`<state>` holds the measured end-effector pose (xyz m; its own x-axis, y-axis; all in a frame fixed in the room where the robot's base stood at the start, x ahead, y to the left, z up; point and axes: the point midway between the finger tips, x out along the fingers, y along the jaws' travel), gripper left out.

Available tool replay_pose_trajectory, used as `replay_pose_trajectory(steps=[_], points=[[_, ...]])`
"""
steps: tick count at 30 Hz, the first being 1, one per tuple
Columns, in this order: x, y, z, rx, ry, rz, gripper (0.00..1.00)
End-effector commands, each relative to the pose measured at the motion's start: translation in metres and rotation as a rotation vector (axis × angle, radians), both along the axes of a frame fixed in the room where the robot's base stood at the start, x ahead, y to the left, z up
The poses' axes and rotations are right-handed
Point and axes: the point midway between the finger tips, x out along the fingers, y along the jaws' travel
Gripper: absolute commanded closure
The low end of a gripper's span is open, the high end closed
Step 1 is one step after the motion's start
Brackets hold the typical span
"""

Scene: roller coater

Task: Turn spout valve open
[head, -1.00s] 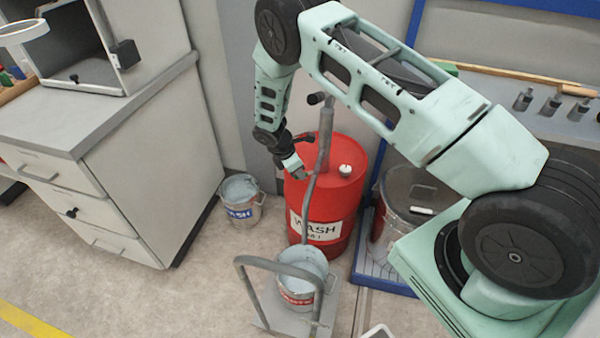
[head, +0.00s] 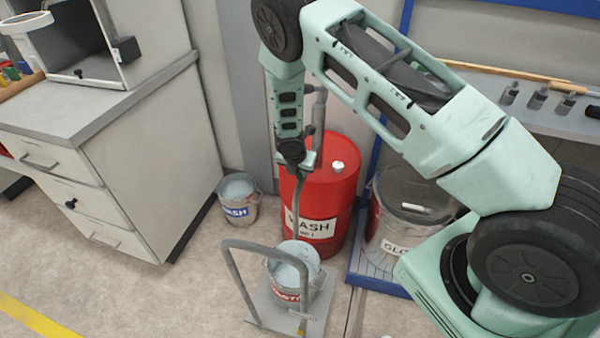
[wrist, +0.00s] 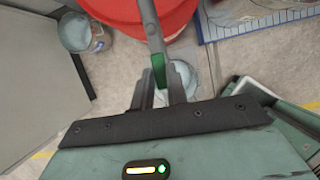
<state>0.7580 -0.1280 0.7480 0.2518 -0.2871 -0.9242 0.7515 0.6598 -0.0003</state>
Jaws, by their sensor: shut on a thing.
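The red drum (head: 335,185) labelled WASH stands on the floor, with a grey pump pipe (head: 319,110) rising from its top. A thin grey spout (head: 297,210) runs down toward a bucket (head: 291,292) on a small cart. In the wrist view the spout (wrist: 151,25) comes down to a green part (wrist: 185,75), which looks like the valve handle. My gripper (wrist: 160,90) is shut on this green part, one finger on each side. In the head view my gripper (head: 299,166) points down in front of the drum, and my wrist hides the valve.
The cart's bent grey handle (head: 262,246) rises in front of the bucket. A second bucket (head: 239,208) labelled WASH stands left of the drum. A lidded container (head: 392,240) stands to the right. A drawer cabinet (head: 125,190) fills the left, with open floor before it.

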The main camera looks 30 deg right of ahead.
Motion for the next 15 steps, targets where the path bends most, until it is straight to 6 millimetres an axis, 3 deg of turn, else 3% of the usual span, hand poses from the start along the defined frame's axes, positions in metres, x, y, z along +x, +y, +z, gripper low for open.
replay_pose_trajectory(steps=[15], points=[[0.0009,-0.0003,0.0009,0.000,-0.001,0.080,1.00]])
